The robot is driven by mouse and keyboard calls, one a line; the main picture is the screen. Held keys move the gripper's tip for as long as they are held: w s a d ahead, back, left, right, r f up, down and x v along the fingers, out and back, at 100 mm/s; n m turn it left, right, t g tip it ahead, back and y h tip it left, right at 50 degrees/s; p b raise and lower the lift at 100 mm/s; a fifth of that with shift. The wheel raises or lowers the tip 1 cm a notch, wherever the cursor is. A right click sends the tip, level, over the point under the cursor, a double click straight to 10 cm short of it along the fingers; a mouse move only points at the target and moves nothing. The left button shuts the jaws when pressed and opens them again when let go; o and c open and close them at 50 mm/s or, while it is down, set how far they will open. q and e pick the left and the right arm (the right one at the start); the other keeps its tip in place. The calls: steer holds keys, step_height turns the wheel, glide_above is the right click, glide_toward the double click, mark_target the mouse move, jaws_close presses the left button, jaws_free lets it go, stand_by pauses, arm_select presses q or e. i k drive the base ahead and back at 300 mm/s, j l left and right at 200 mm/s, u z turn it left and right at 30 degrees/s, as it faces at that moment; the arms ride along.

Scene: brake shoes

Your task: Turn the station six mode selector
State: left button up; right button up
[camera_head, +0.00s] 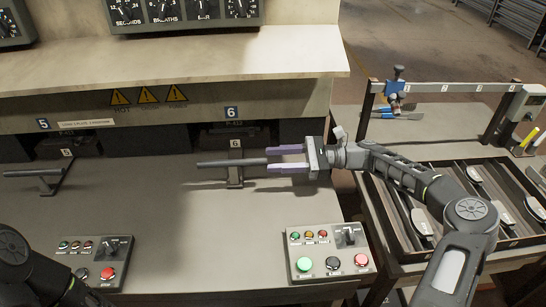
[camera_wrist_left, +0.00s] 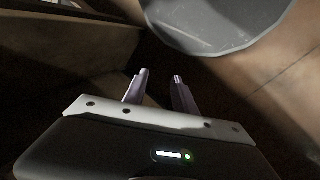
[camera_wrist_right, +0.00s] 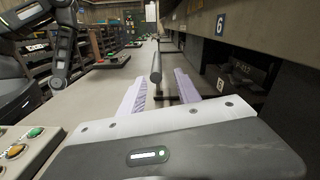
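The station six control box (camera_head: 330,250) stands at the bench's front right, with a dark selector switch (camera_head: 349,235) at its upper right. Its fine markings are too small to read. My right gripper (camera_head: 269,159) is open above the bench, behind the box and apart from it. Its fingers lie on either side of the end of station six's dark bar handle (camera_head: 225,163). The bar shows between the fingers in the right wrist view (camera_wrist_right: 156,64); I cannot tell whether they touch it. My left gripper (camera_wrist_left: 158,76) is open and empty, outside the head view.
A station five control box (camera_head: 95,262) stands at the left, with its own bar handle (camera_head: 35,173) behind. A rack with curved brake shoes (camera_head: 450,205) is at the right. The bench middle between the boxes is clear. An overhanging shelf (camera_head: 200,60) runs above.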

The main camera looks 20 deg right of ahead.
mark_target(349, 237)
steer(key=k+l, duration=0.1)
steer(key=k, duration=0.4)
steer(key=k+l, duration=0.15)
steer(key=k, duration=0.35)
steer(key=k+l, duration=0.1)
steer(key=k, duration=0.4)
